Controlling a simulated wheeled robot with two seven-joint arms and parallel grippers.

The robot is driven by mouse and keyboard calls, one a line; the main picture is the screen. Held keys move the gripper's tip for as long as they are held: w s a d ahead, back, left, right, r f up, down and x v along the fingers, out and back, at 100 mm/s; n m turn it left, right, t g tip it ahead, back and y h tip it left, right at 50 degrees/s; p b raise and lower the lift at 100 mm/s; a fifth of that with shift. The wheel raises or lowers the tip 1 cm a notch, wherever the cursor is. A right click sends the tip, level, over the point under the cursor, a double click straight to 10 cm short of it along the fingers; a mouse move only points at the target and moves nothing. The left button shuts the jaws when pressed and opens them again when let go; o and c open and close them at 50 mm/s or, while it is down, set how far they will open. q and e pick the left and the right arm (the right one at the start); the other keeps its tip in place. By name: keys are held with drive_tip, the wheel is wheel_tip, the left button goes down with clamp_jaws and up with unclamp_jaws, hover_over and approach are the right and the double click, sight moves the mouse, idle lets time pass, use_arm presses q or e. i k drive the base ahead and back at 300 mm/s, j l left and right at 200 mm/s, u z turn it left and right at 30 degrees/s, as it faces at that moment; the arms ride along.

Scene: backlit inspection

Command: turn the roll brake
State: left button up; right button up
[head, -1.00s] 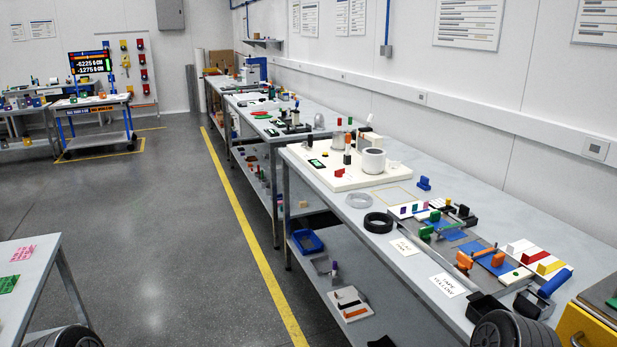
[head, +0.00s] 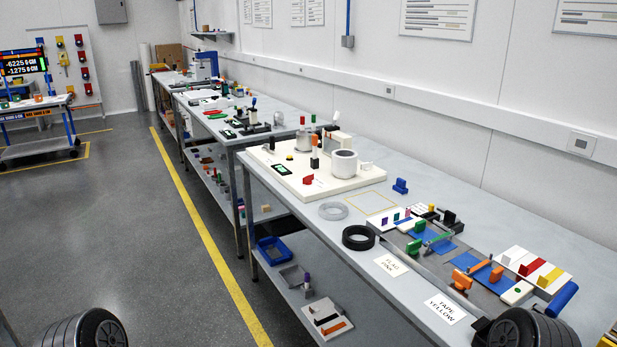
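On the near bench a cream board (head: 285,172) carries a white roll (head: 344,163) with a dark core. A small red lever-like block (head: 308,180) stands at the board's front edge, left of the roll. A black post (head: 314,161) stands just behind and left of the roll, with a metal cylinder (head: 303,141) farther back. I cannot tell for certain which part is the roll brake. Neither of my grippers shows; only dark rounded parts, likely my own arms, show at the bottom left and bottom right.
A grey ring (head: 333,211) and a black ring (head: 358,238) lie in front of the board. Cards (head: 393,265), blue mats and coloured blocks crowd the bench's near right part. Open floor with a yellow line (head: 205,235) runs along the bench's left side.

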sight(307, 180)
drive_tip(key=i+j+z, duration=0.1)
drive_tip(key=z, duration=0.8)
drive_tip(key=i+j+z, duration=0.15)
drive_tip(key=j+z, duration=0.2)
drive_tip(key=j, duration=0.25)
drive_tip(key=j+z, duration=0.35)
drive_tip(key=j, duration=0.25)
drive_tip(key=j+z, duration=0.35)
drive_tip(key=j, duration=1.35)
drive_tip(key=j+z, duration=0.1)
drive_tip(key=j, duration=0.9)
drive_tip(key=k, duration=0.05)
